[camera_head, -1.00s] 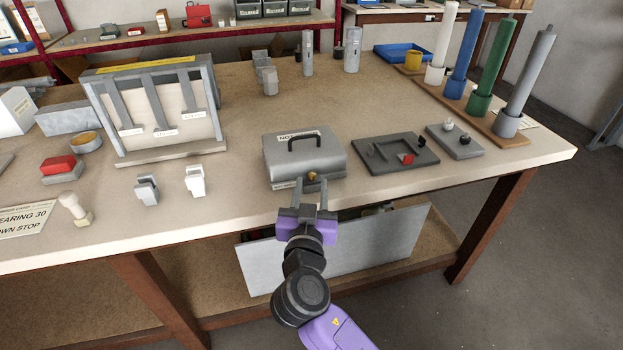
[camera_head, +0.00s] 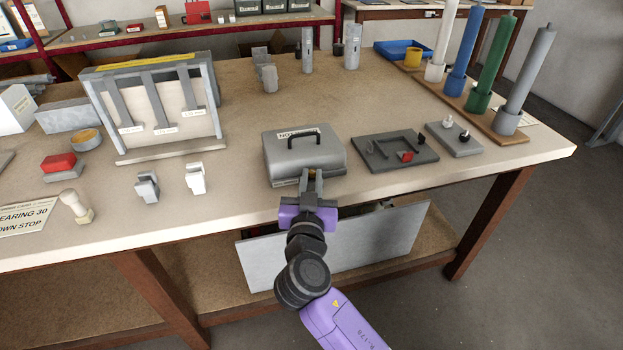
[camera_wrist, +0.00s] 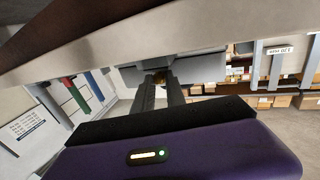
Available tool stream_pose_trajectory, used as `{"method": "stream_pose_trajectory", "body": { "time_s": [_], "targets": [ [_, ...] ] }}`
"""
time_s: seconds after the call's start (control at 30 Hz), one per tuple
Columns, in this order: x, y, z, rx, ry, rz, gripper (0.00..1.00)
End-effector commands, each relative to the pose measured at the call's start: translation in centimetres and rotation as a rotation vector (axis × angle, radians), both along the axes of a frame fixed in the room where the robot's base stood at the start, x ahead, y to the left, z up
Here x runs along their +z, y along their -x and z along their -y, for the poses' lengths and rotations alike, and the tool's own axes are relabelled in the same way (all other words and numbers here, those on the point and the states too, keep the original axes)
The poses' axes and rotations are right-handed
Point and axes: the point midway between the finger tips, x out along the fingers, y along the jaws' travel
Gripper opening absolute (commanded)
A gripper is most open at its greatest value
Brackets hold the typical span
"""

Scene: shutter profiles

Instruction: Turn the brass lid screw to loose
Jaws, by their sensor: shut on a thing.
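A grey metal box (camera_head: 330,163) with a black carry handle (camera_head: 304,139) and a white label sits near the front edge of the workbench. My gripper (camera_head: 312,182) is at the lower front of this box, its two fingers pointing at it. In the wrist view the fingers (camera_wrist: 160,88) close on the brass lid screw (camera_wrist: 160,77), of which a small brass part shows between the tips. In the head view the fingers hide most of the screw. How far the screw is turned cannot be told.
Right of the box lies a dark grey plate (camera_head: 372,160) with a red and a black piece, then a smaller plate with knobs. Two small clips (camera_head: 195,179) stand to the left.

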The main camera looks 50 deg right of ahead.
Motion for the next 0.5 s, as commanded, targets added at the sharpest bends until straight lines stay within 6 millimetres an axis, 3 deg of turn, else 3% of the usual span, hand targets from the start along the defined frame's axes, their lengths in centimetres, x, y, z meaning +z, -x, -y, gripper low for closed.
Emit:
{"method": "stream_pose_trajectory", "body": {
  "time_s": [0.5],
  "targets": [
    [0.3,0.51,0.34,0.216,-0.003,-0.003,0.0]
  ]
}}
